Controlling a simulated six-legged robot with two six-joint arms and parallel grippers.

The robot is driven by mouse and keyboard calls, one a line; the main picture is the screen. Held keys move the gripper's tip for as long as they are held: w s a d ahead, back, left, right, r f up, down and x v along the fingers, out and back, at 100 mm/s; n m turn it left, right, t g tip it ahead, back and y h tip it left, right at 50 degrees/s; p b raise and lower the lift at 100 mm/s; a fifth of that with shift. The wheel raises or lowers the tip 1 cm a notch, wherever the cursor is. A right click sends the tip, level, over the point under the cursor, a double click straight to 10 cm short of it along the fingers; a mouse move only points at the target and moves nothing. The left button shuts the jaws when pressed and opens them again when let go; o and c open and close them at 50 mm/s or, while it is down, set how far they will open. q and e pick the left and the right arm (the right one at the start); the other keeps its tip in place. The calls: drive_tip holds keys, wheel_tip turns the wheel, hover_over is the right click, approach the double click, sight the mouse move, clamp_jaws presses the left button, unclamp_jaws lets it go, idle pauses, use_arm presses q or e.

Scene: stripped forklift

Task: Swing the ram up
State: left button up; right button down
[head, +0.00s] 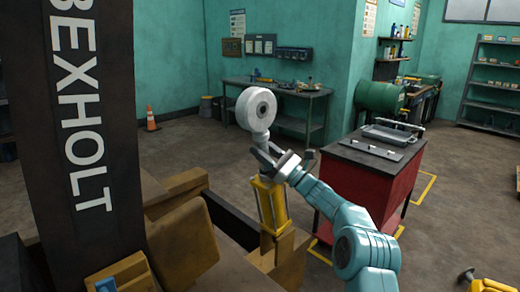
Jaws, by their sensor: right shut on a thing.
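The ram (268,205) is in the middle of the head view. It has a yellow body standing nearly upright, and a round pale head (257,108) with a dark-centred hub shows above it. My right gripper (276,160) is shut on the ram just below the pale head, at the top of the yellow body. Its jaws hide part of the ram there. The foot of the ram meets a tan block of the forklift frame (291,262). My left gripper is not in view.
A dark mast post lettered BEXHOLT (88,130) fills the left. Open floor lies between.

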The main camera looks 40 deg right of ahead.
drive_tip(key=shift+s+d+r, duration=0.15)
drive_tip(key=shift+d+r, duration=0.15)
drive_tip(key=shift+r, duration=0.1)
drive_tip(key=c, duration=0.8)
unclamp_jaws()
drive_tip(key=shift+d+f, duration=0.2)
drive_tip(key=shift+f, duration=0.1)
drive_tip(key=shift+a, duration=0.25)
drive_tip(key=shift+s+d+f+b, duration=0.15)
drive_tip(key=shift+d+f+b, duration=0.05)
drive_tip(key=shift+f+b, duration=0.1)
drive_tip(key=shift+b+v, duration=2.65)
drive_tip(key=shift+v, duration=5.1)
drive_tip(key=shift+a, duration=0.15)
